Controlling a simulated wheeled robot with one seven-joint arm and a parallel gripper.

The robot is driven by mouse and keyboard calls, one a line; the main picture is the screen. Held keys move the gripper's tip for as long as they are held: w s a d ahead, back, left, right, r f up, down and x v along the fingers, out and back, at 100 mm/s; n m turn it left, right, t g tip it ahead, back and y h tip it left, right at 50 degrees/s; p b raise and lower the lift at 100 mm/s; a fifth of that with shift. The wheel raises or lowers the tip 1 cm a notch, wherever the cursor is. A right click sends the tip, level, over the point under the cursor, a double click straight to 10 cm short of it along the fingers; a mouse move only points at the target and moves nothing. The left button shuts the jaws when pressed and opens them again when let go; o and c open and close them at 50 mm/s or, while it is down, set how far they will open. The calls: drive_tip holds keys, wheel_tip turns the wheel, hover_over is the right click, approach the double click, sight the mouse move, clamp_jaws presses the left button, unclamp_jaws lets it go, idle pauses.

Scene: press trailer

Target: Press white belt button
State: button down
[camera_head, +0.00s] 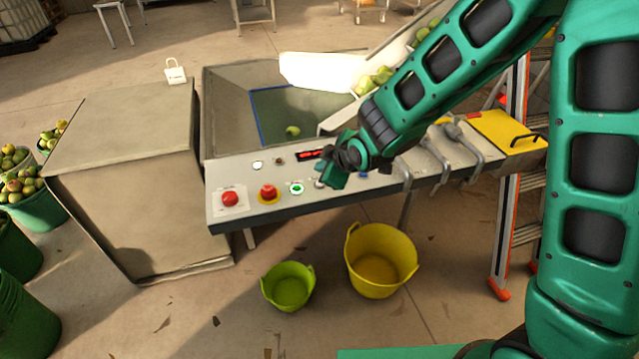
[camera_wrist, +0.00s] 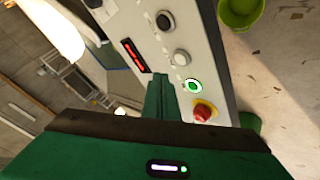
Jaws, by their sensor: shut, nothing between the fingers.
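The grey control panel (camera_head: 240,214) carries a row of buttons. A pale button (camera_wrist: 181,57) sits beside the green-ringed button (camera_wrist: 194,86) in the wrist view; in the head view the pale button (camera_head: 319,183) is partly covered by my gripper. Another small whitish round piece (camera_head: 258,165) lies at the panel's back left. I cannot read the labels, so which one is the belt button is unclear. My gripper (camera_head: 338,178) is shut and empty, over the panel. In the wrist view its fingers (camera_wrist: 160,88) lie between the red display (camera_wrist: 134,55) and the green-ringed button.
A red button (camera_head: 230,198) and a red emergency stop (camera_head: 268,193) sit on the panel's left. Grey levers (camera_head: 436,152) stand to the right, near a yellow cover (camera_head: 510,130). Green (camera_head: 288,288) and yellow (camera_head: 381,262) tubs stand on the floor below.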

drive_tip(key=shift+f, duration=1.25)
idle(1.2)
drive_tip(key=shift+f, duration=0.4)
